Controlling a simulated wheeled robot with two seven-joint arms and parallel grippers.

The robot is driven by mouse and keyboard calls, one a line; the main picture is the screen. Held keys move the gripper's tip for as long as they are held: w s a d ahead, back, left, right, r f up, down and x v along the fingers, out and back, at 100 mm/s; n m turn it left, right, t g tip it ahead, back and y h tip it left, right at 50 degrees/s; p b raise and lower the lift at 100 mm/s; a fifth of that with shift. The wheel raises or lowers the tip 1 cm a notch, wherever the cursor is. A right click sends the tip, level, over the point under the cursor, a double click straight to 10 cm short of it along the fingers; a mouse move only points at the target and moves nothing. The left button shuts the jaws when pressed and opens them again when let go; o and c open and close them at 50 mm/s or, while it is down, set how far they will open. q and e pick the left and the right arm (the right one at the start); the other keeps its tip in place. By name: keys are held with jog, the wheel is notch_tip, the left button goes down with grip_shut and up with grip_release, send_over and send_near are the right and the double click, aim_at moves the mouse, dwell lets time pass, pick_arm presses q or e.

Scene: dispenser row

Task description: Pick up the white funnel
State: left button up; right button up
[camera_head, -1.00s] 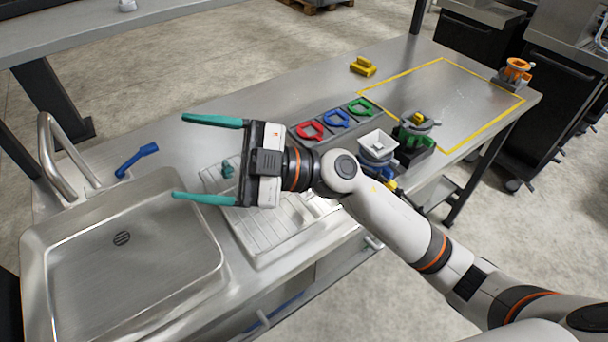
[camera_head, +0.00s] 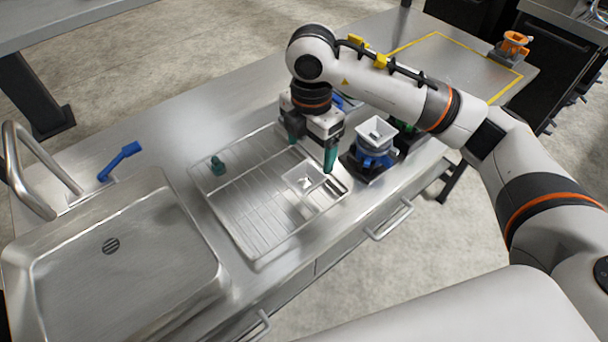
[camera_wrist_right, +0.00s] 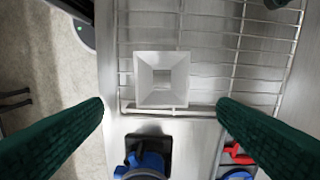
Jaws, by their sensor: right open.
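A white square funnel (camera_head: 304,178) sits on the right part of the wire drying rack beside the sink. In the right wrist view the same white funnel (camera_wrist_right: 162,66) shows from above, with its dark square hole in the middle. My right gripper (camera_head: 311,155) points down with its green fingers apart, above and just behind the funnel. In the wrist view the funnel lies between the lines of the two fingers (camera_wrist_right: 161,104), a little beyond their tips, and nothing is held. My left gripper is not in view.
A blue dispenser (camera_head: 374,160) with another white funnel (camera_head: 377,132) on top stands close right of my right gripper. A small green piece (camera_head: 217,166) stands on the rack's left part. The sink (camera_head: 120,250) and a blue brush-like tool (camera_head: 120,161) are at the left.

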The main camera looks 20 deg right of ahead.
aim_at(305, 186)
notch_tip(305, 186, down, 3)
jog(key=shift+f+p, duration=0.15)
jog(key=shift+p, duration=0.15)
jog(key=f+p, duration=0.1)
jog(key=f, duration=0.1)
jog(key=a+f+p, duration=0.1)
jog(key=f, duration=0.1)
jog(key=shift+s+a+f, duration=0.1)
jog(key=shift+s+f, duration=0.05)
jog(key=shift+f, duration=0.6)
jog(key=shift+c, duration=0.5)
jog(key=c, duration=0.9)
